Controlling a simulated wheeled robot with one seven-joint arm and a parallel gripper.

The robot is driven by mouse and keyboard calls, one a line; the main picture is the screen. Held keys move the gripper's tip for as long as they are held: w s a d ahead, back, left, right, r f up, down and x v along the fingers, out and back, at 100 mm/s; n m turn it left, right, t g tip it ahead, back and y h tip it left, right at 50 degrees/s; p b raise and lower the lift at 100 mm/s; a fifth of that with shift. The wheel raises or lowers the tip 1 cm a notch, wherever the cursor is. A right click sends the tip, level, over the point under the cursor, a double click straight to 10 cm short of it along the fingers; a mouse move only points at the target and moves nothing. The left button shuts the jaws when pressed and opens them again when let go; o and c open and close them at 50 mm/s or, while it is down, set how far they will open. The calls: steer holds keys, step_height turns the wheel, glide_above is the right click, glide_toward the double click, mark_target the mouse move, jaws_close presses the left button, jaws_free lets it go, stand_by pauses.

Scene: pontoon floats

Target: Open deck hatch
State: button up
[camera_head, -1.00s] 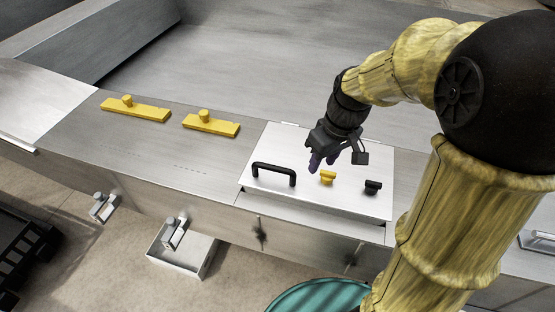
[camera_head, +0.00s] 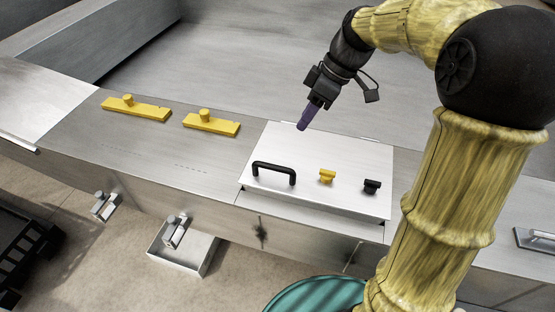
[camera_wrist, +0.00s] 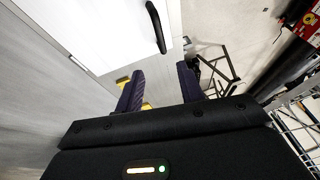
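The deck hatch (camera_head: 318,202) is a flat light-grey panel, lying closed on the metal deck. It carries a black arched handle (camera_head: 273,172) at its left, a yellow knob (camera_head: 327,176) in the middle and a black knob (camera_head: 372,187) at the right. My gripper (camera_head: 303,126) is above the far edge of the hatch, apart from the handle and knobs. In the wrist view the two purple fingers (camera_wrist: 158,90) stand apart with nothing between them. The black handle also shows in the wrist view (camera_wrist: 156,27), beyond the fingers.
Two yellow bars with round knobs, a left one (camera_head: 136,108) and a right one (camera_head: 211,124), lie on the deck left of the hatch. A small open metal box (camera_head: 182,250) and a teal round object (camera_head: 315,296) are below the deck edge.

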steer(key=p+x, duration=0.3)
steer(key=x, duration=1.3)
steer(key=shift+f, duration=0.1)
steer(key=shift+s, duration=0.1)
jaws_close()
